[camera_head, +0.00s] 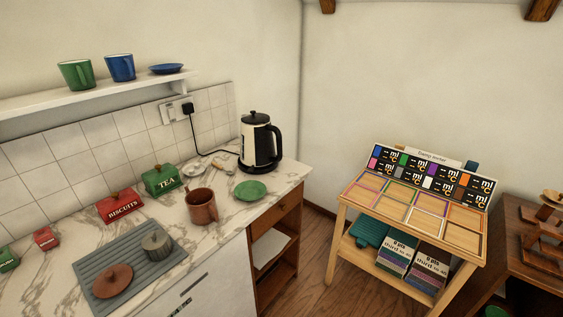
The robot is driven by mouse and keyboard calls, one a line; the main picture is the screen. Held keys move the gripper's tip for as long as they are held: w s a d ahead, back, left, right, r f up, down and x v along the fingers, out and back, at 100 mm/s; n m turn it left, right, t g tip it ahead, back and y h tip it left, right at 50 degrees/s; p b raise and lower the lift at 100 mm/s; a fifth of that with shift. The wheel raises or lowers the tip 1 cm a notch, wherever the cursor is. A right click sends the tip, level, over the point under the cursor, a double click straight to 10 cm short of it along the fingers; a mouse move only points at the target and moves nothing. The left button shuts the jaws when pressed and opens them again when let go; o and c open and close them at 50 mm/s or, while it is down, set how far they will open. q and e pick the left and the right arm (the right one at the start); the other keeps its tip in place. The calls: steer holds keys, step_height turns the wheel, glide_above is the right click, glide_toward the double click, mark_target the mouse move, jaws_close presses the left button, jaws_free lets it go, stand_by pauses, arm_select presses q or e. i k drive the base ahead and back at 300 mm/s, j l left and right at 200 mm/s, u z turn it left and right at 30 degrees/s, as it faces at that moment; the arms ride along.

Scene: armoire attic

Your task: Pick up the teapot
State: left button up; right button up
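A cream and black kettle (256,146) with a black handle on its right side stands upright at the far end of the marble counter, by the tiled wall. No other thing is clearly a teapot. A brown open-topped pot or mug (202,208) stands on the counter nearer to me; I cannot tell whether it has a spout. A round brown lid-like piece (112,280) lies on a grey ribbed mat (131,258), beside a small grey knobbed piece (157,244). Neither of my grippers is in view.
On the counter (226,228) are a green plate (250,190), a green TEA tin (164,179) and a red BISCUITS tin (120,206). A shelf (45,101) with mugs hangs above. A wooden display stand (410,212) is to the right, with open floor between.

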mark_target(206, 213)
steer(key=i+j+u, duration=0.15)
steer(key=i+u, duration=0.25)
steer(key=i+j+u, duration=0.1)
steer(key=i+u, duration=0.35)
steer(key=k, duration=0.1)
